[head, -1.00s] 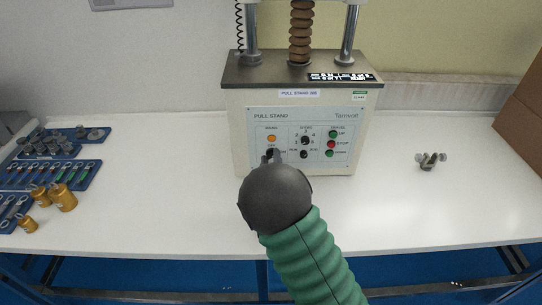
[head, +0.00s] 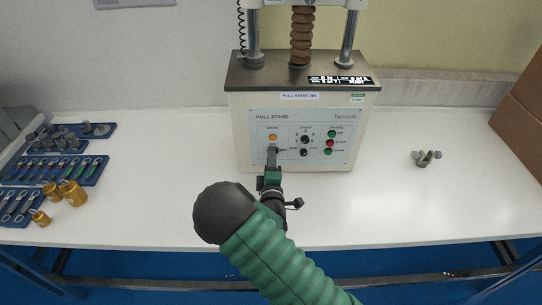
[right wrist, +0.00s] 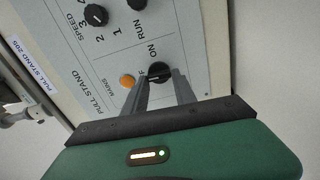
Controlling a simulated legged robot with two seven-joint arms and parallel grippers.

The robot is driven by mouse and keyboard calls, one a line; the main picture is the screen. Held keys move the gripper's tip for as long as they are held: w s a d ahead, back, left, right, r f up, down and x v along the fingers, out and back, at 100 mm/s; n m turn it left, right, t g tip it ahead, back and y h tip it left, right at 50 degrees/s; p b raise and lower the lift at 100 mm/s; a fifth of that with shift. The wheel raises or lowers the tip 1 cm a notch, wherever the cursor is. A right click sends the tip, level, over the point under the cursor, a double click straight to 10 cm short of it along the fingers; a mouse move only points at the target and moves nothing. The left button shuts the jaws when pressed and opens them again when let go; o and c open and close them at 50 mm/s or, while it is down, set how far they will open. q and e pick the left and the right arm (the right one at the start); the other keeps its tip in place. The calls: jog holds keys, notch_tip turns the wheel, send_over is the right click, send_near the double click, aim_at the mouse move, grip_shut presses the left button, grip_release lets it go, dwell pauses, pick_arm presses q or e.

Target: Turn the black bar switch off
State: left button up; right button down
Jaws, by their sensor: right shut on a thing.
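The pull stand (head: 245,125) stands at the back of the white table, with a light blue control panel on its front. The black bar switch (right wrist: 159,70) sits beside the orange mains lamp (right wrist: 127,81), between OFF and ON labels, in the right wrist view. My right gripper (head: 272,152) reaches the lower left of the panel, and its two fingers also show in the right wrist view (right wrist: 161,78). They are shut on the bar switch, one on each side. In the head view the gripper mostly hides the switch. My left gripper is not in view.
Other knobs and a red stop button (head: 330,143) are close by on the panel. Blue trays (head: 95,170) of metal fittings and brass weights (head: 75,195) lie at the left. A small metal fitting (head: 425,159) lies on clear table at the right.

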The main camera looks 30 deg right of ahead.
jog(key=shift+f+n, duration=0.2)
jog(key=shift+n, duration=0.3)
jog(key=c, duration=1.4)
grip_release()
jog(key=o, duration=0.4)
jog(key=shift+d, duration=0.1)
